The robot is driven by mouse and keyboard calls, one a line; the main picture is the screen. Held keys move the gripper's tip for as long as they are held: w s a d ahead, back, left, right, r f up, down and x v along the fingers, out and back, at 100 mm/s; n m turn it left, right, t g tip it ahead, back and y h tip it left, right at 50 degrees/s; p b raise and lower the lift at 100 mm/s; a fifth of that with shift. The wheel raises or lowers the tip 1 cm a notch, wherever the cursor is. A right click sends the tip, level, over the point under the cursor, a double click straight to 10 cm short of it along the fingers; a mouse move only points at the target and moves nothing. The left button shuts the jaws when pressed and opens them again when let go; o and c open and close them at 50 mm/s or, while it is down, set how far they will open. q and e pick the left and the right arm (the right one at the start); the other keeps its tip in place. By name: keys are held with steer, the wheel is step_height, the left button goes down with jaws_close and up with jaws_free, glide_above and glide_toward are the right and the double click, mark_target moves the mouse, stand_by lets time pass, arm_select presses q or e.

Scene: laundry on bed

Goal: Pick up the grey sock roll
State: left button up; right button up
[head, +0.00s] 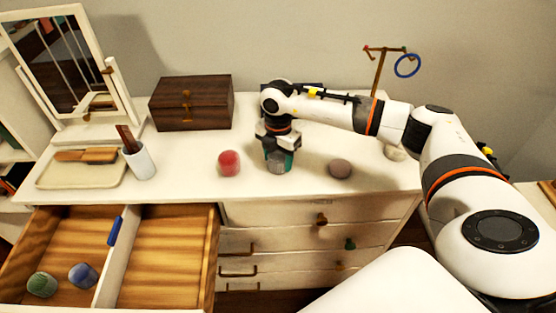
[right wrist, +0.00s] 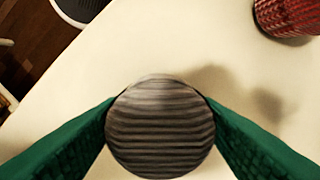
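The grey sock roll (head: 277,163) is at the dresser top's front middle, between the fingertips of my right gripper (head: 279,160). In the right wrist view the grey sock roll (right wrist: 160,130) shows its ribbed side and fills the gap between the green fingers of my right gripper (right wrist: 160,118), which touch it on both sides. The gripper points down and is shut on the roll. I cannot tell whether the roll still touches the dresser top. My left gripper is not in view.
A red roll (head: 229,163) lies just left of the gripper, a mauve roll (head: 340,168) to its right. A wooden box (head: 191,103), a white cup (head: 139,161) and a mirror (head: 67,60) stand left. An open drawer (head: 168,262) holds green (head: 42,285) and blue (head: 83,276) rolls.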

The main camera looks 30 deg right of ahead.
steer(key=c, duration=0.6)
steer(key=shift+o, duration=0.2)
steer(key=shift+r, duration=0.1)
